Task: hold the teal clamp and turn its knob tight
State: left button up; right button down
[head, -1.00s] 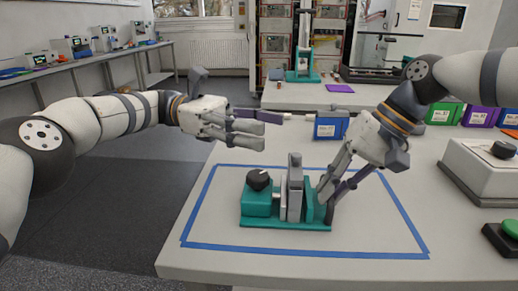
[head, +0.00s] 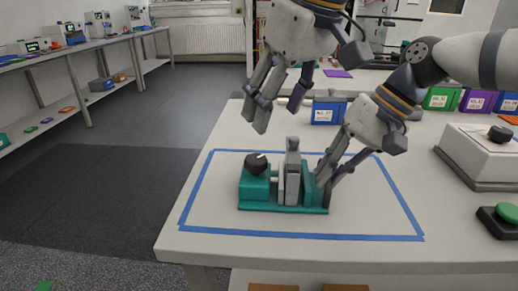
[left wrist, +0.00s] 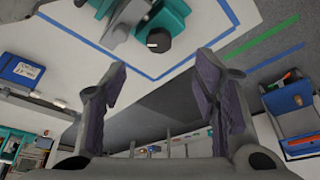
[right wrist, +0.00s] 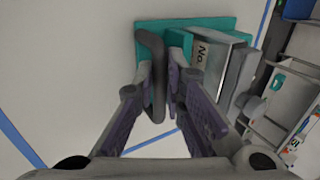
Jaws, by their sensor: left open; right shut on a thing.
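The teal clamp (head: 257,189) stands upright on the table inside a blue tape outline, with a grey block between its jaws. Its black knob (head: 256,164) is on the left end; it also shows in the left wrist view (left wrist: 158,40). My left gripper (head: 276,108) is open and empty, above the table with its fingers pointing down, apart from the knob. My right gripper (head: 328,173) is shut on the clamp's dark handle (right wrist: 153,65) at the right end. The fingers hide part of that handle.
Blue tape (head: 300,235) frames the clamp, with bare table around it. A blue bin (head: 327,112) stands behind. At the right are a grey box with a knob (head: 485,155) and a green button (head: 508,212). The table's left edge drops to open floor.

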aim_at(255, 159)
pick_arm(q)
jog(key=x, duration=1.1)
jog(key=shift+w+a+f, duration=0.25)
jog(key=shift+w, duration=0.15)
jog(key=c, duration=1.2)
